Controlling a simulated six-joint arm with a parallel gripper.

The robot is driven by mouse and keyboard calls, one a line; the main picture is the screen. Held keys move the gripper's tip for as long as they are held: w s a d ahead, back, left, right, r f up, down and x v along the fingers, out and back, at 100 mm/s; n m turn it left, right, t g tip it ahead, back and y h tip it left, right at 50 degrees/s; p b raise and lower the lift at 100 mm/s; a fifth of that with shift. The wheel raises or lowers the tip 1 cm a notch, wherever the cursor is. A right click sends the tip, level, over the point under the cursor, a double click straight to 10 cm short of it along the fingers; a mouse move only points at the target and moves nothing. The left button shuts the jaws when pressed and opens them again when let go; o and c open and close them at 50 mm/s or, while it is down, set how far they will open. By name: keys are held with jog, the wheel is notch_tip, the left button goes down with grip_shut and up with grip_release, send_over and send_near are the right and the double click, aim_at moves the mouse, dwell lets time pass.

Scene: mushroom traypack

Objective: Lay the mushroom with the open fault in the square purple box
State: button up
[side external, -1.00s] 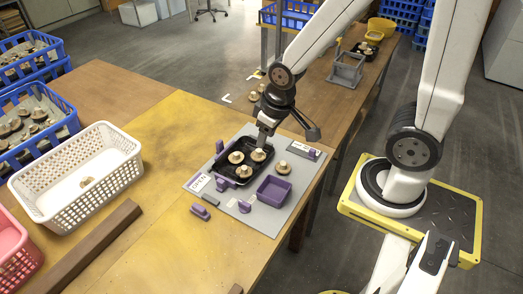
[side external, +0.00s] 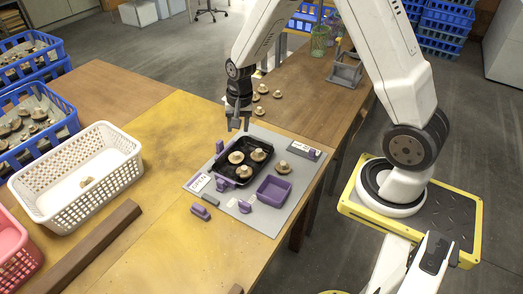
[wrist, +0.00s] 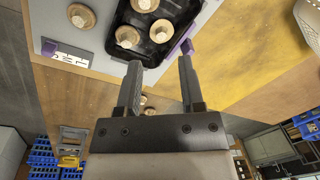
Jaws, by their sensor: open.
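My gripper (side external: 238,125) is open and empty, above the far edge of the black tray (side external: 222,168). In the wrist view its two fingers (wrist: 160,66) are spread apart beside the tray (wrist: 119,50). The tray holds three mushrooms: one at the left (side external: 236,157), one at the right (side external: 258,155) and one nearer the front (side external: 243,171). Another mushroom (side external: 283,167) stands on the grey mat right of the tray and shows in the wrist view (wrist: 82,16). The square purple box (side external: 273,190) looks empty, in front of that mushroom. I cannot tell which mushroom has an open fault.
Several mushrooms (side external: 277,94) lie on the brown table behind the tray. Small purple blocks (side external: 200,211) and a label card (side external: 198,182) lie around the grey mat (side external: 262,222). A white basket (side external: 108,190) and blue crates (side external: 55,104) stand at the left.

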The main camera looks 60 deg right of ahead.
aim_at(236, 153)
jog(key=w+d+f+m, duration=0.1)
jog(key=d+f+m, duration=0.1)
jog(key=f, duration=0.1)
jog(key=w+d+f+m, duration=0.2)
jog(key=f+m, duration=0.1)
jog(key=w+d+f+m+y, duration=0.1)
jog(key=w+d+f+m, duration=0.1)
jog(key=f, duration=0.2)
jog(key=shift+w+m+g, duration=0.15)
jog(key=shift+m+g, duration=0.15)
jog(key=shift+g, duration=0.1)
jog(key=shift+a+f, duration=0.2)
jog(key=shift+f, duration=1.1)
jog(key=shift+f, duration=0.1)
jog(key=shift+a+f, duration=0.15)
jog(key=shift+f, duration=1.1)
jog(key=shift+a+f, duration=0.15)
jog(key=shift+f, duration=1.05)
jog(key=c, duration=0.6)
